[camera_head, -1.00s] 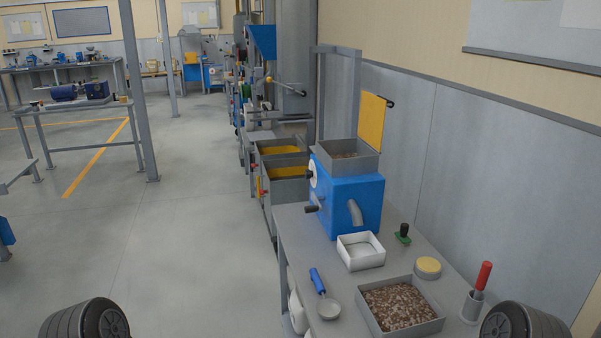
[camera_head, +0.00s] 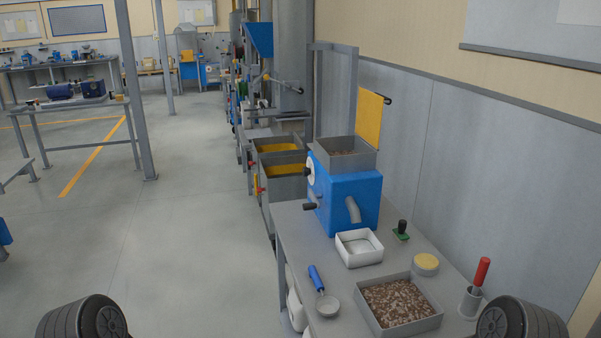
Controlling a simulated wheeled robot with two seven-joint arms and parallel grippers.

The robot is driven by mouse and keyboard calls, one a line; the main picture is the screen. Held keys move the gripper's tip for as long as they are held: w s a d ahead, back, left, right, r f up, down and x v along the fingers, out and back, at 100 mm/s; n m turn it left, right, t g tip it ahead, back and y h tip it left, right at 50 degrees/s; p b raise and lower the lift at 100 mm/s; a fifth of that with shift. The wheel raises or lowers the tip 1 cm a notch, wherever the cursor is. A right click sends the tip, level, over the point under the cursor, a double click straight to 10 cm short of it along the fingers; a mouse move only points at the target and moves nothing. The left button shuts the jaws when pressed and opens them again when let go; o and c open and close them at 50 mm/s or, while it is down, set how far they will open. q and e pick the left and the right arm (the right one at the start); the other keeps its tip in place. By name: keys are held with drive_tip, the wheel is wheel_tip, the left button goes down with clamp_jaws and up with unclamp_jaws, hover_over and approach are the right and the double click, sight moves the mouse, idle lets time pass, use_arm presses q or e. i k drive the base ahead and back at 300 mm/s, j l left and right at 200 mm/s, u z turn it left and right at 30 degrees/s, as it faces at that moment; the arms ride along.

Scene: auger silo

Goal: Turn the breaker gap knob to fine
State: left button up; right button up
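The breaker is a blue box machine (camera_head: 350,203) on the grey table, with an open grey hopper (camera_head: 345,153) of brown bits on top. A white round dial (camera_head: 311,170) with a dark knob (camera_head: 307,171) sits on its left face, seen nearly edge-on. Its markings and the knob's setting cannot be read. A crank with a black handle (camera_head: 310,206) sticks out below the dial. A grey spout (camera_head: 353,209) comes out of the front. Neither gripper is in view; only dark rounded parts of my arms show at the bottom corners.
On the table (camera_head: 295,245) are a white tray (camera_head: 359,259) under the spout, a blue-handled scoop (camera_head: 316,278), a bin of brown bits (camera_head: 398,331), a yellow-topped disc (camera_head: 426,264) and a red-handled tool (camera_head: 482,272) in a cup. Yellow-filled bins (camera_head: 288,187) stand behind. The left floor is open.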

sight(306, 171)
drive_tip(key=i+j, duration=0.3)
drive_tip(key=j, duration=0.15)
drive_tip(key=i+j, duration=0.3)
drive_tip(key=j, duration=0.2)
drive_tip(key=i+j, duration=0.3)
drive_tip(key=j, duration=0.15)
drive_tip(key=i+j, duration=0.3)
drive_tip(key=j, duration=0.15)
drive_tip(key=i+j, duration=0.3)
drive_tip(key=j, duration=0.15)
drive_tip(key=i+j, duration=0.3)
drive_tip(key=j, duration=0.2)
drive_tip(key=i+j, duration=0.3)
drive_tip(key=j, duration=0.15)
drive_tip(key=z, duration=1.8)
